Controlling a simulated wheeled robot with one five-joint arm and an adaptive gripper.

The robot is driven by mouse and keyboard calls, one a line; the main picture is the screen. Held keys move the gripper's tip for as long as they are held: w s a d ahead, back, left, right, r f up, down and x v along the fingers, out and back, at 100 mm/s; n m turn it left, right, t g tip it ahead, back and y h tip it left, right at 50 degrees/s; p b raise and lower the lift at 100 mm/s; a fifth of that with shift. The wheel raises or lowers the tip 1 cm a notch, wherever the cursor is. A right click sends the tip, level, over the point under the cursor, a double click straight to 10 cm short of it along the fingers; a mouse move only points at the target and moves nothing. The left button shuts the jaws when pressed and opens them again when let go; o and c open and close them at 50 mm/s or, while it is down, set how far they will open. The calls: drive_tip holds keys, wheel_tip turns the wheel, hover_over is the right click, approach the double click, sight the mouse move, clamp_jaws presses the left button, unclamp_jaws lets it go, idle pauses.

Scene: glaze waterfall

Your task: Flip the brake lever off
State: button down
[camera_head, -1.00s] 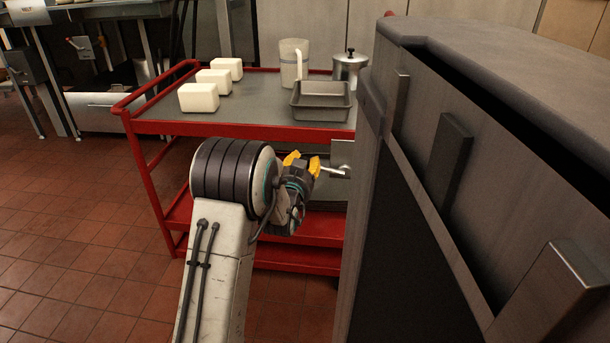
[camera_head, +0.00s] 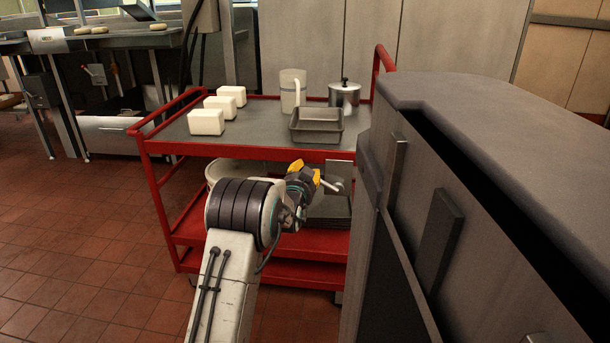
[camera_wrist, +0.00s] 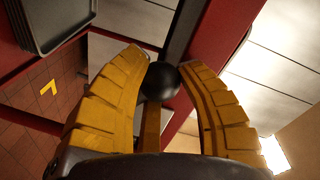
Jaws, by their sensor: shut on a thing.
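The red cart (camera_head: 165,208) stands ahead, with a pale metal plate (camera_head: 339,167) on its near side below the top shelf. The brake lever (camera_head: 331,186) is a short, light bar at that plate. My gripper (camera_head: 308,172) is at the lever's free end, to the left of the plate. In the wrist view, a round black knob (camera_wrist: 160,84) sits between my two yellow fingers, which are shut on it. Part of the lever is hidden by the fingers.
A large grey cabinet (camera_head: 480,115) stands close on the right. Tiled floor (camera_head: 80,230) is clear at left.

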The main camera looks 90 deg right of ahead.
drive_tip(key=shift+f, duration=0.15)
drive_tip(key=c, duration=0.8)
unclamp_jaws()
drive_tip(key=shift+v, duration=6.05)
drive_tip(key=shift+d, duration=0.1)
